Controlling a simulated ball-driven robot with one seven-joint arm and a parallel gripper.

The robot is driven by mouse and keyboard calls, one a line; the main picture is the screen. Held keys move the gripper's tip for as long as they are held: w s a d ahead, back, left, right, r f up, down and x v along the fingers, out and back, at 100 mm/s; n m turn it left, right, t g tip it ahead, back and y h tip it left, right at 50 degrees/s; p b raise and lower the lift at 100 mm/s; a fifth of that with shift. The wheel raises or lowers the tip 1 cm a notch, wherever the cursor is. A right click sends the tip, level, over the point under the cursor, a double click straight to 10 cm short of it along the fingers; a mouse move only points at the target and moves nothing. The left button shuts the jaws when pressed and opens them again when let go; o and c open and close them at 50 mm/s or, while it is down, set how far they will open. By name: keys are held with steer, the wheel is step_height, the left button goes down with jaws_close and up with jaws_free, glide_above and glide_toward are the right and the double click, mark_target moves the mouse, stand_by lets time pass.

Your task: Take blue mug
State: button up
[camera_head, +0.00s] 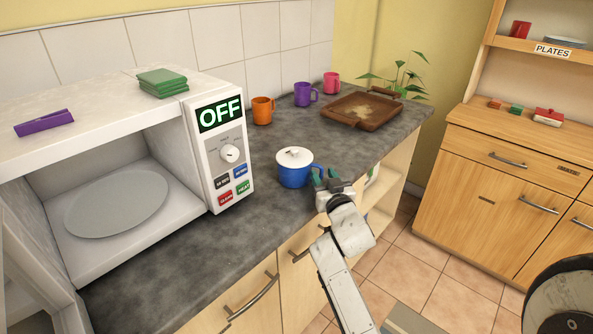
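The blue mug (293,176) stands upright on the dark grey counter, right of the microwave. A white lid-like cover with a small knob (294,155) sits on its top. Its handle points right, toward my gripper. My gripper (325,177) is at the counter's front edge, just right of the mug, with its dark green fingers beside the handle. The fingers are small here and overlap the handle, so I cannot tell whether they touch it or close on it.
The open microwave (222,160) reads OFF, with a plate (117,203) inside. Orange (263,110), purple (305,94) and pink (331,83) mugs stand along the wall. A brown tray (362,111) lies behind right. A wooden cabinet (490,190) stands at right, beyond open floor.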

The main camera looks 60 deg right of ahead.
jaws_close()
stand_by(1.1)
steer(key=shift+r, duration=0.15)
